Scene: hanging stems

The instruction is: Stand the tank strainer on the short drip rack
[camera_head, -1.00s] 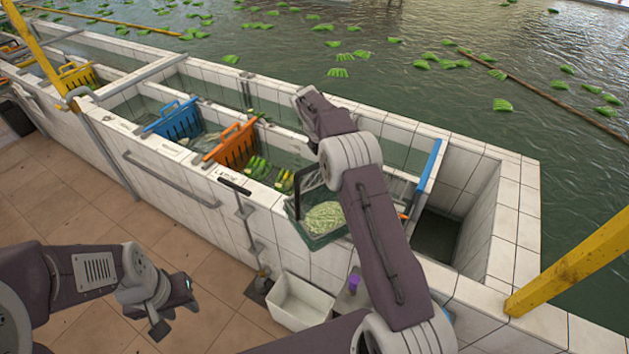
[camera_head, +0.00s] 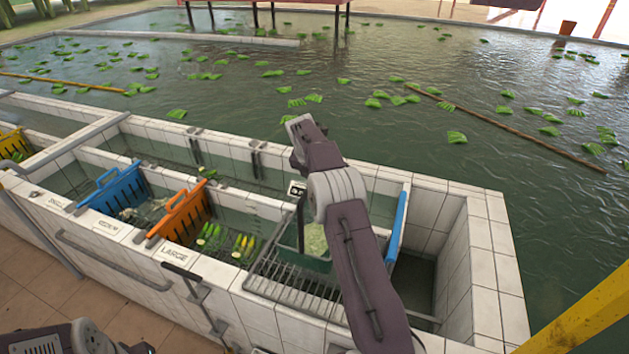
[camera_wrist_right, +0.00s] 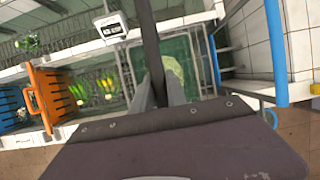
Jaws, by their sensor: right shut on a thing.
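The tank strainer (camera_head: 315,240) is a green, open-topped basket with pale green pieces in it and a dark upright handle. It hangs over the tank at the back end of a metal-barred rack (camera_head: 283,283), which I take for the short drip rack. I cannot tell whether they touch. In the right wrist view the strainer (camera_wrist_right: 183,66) lies beyond the fingers. My right gripper (camera_wrist_right: 160,88) is shut on its dark handle; my forearm hides part of the strainer in the head view. My left gripper (camera_head: 135,349) is mostly cut off at the bottom left.
A blue bar (camera_head: 397,222) lies right of the strainer. Left stand an orange divider (camera_head: 181,212), a blue divider (camera_head: 115,187) and green and yellow produce (camera_head: 230,243). A small display (camera_head: 297,188) sits behind. A yellow post (camera_head: 590,315) rises at right.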

